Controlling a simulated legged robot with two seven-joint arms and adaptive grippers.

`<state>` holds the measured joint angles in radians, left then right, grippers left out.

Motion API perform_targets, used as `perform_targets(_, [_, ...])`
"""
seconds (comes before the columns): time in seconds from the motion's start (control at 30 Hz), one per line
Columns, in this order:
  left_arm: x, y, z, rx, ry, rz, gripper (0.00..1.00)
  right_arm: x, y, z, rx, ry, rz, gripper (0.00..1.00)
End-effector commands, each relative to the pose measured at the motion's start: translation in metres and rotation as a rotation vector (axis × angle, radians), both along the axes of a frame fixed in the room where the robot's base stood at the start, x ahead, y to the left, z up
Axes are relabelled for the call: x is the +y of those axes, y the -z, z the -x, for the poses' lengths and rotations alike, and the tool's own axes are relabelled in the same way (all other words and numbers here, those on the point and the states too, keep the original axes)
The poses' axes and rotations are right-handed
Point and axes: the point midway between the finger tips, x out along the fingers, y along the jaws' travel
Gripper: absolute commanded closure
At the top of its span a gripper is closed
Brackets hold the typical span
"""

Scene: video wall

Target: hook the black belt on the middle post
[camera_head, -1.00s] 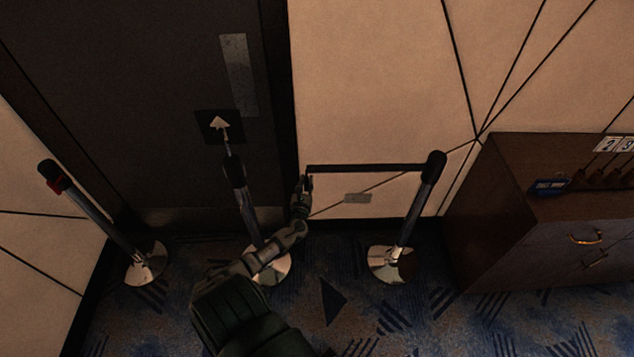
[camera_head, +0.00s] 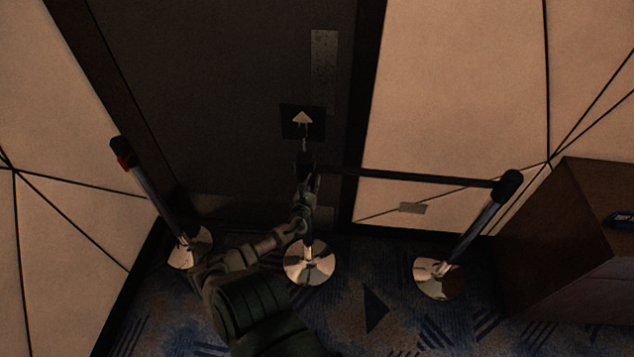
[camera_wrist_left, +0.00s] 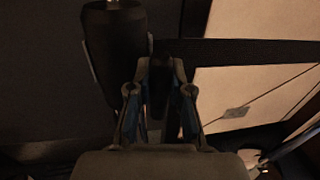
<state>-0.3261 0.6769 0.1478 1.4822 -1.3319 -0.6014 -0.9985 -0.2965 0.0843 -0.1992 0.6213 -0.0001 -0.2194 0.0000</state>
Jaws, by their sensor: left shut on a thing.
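The black belt (camera_head: 420,178) runs from the head of the right post (camera_head: 478,226) leftward to my left gripper (camera_head: 309,184). My left gripper is shut on the belt's end, close against the head of the middle post (camera_head: 304,160). In the left wrist view, the gripper (camera_wrist_left: 160,75) is beside the dark post head (camera_wrist_left: 115,45), and the belt (camera_wrist_left: 240,52) stretches off to the right. Whether the belt's end touches the post's slot is too dark to tell. My right gripper is in neither view.
A left post (camera_head: 152,195) with a red mark near its top stands by the wall. A brown cabinet (camera_head: 565,240) stands at the right. Patterned carpet is clear in front.

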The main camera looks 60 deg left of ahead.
Motion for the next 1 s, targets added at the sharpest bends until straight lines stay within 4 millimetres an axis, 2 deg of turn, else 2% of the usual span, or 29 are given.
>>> perform_targets(0.37, [0.007,-0.002,0.003,-0.003,-0.011,-0.004,1.00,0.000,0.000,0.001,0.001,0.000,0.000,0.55])
perform_targets(0.4, [0.007,-0.002,0.003,-0.004,-0.011,-0.005,0.71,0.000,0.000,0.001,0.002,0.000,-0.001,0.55])
perform_targets(0.47, [0.007,-0.002,0.003,-0.003,-0.010,-0.004,0.56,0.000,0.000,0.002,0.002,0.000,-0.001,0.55])
perform_targets(0.83, [0.000,0.000,0.005,0.000,-0.005,-0.001,0.55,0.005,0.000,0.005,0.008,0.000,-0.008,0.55])
perform_targets(1.0, [-0.018,0.001,0.027,0.001,-0.004,0.000,0.55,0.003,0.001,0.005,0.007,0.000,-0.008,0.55])
